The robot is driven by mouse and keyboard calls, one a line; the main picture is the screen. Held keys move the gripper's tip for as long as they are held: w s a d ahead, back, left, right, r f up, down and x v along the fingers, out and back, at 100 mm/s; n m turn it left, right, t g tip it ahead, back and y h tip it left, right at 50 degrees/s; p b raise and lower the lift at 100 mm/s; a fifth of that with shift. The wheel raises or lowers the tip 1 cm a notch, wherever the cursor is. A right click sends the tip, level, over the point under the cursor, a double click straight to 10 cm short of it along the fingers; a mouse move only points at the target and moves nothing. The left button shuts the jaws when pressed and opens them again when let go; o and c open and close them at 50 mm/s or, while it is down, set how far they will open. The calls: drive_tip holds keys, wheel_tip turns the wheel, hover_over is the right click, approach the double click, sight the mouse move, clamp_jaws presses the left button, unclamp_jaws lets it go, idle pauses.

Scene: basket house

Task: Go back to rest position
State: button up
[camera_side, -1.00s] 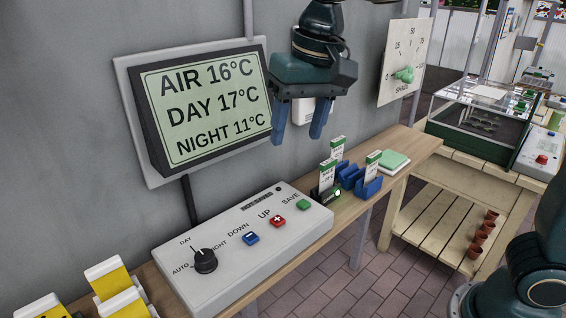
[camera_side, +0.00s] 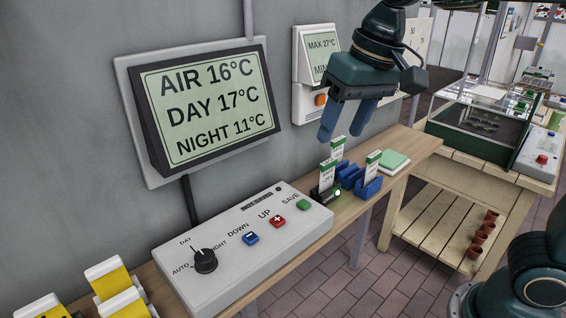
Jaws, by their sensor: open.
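My gripper (camera_side: 343,122) hangs fingers-down in the air above the wooden shelf, with its two blue fingers apart and nothing between them. It is right of the large display and in front of the small wall unit, above the blue card holders. The large display (camera_side: 205,108) reads AIR 16°C, DAY 17°C, NIGHT 11°C. The control box (camera_side: 245,245) on the shelf has a black knob (camera_side: 205,260), a blue DOWN button (camera_side: 250,238), a red UP button (camera_side: 277,221) and a green SAVE button (camera_side: 304,204).
Blue card holders (camera_side: 368,188) with green-topped cards and a green pad (camera_side: 393,162) stand on the shelf (camera_side: 345,213). A wall unit (camera_side: 318,60) reading MAX 27°C is partly hidden by my gripper. Yellow-and-white packs (camera_side: 107,280) stand at front left. A slatted bench (camera_side: 440,215) stands right.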

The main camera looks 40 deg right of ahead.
drive_tip(key=s+d+f+n+t, duration=0.1)
drive_tip(key=s+d+f, duration=0.2)
drive_tip(key=s, duration=0.4)
drive_tip(key=s+d+f+n+t, duration=0.1)
drive_tip(key=s+d+f, duration=0.2)
drive_tip(key=s+d, duration=0.3)
drive_tip(key=shift+s+f+t+h, duration=0.3)
drive_tip(key=shift+s+f+h, duration=0.05)
drive_tip(key=shift+s+h, duration=0.05)
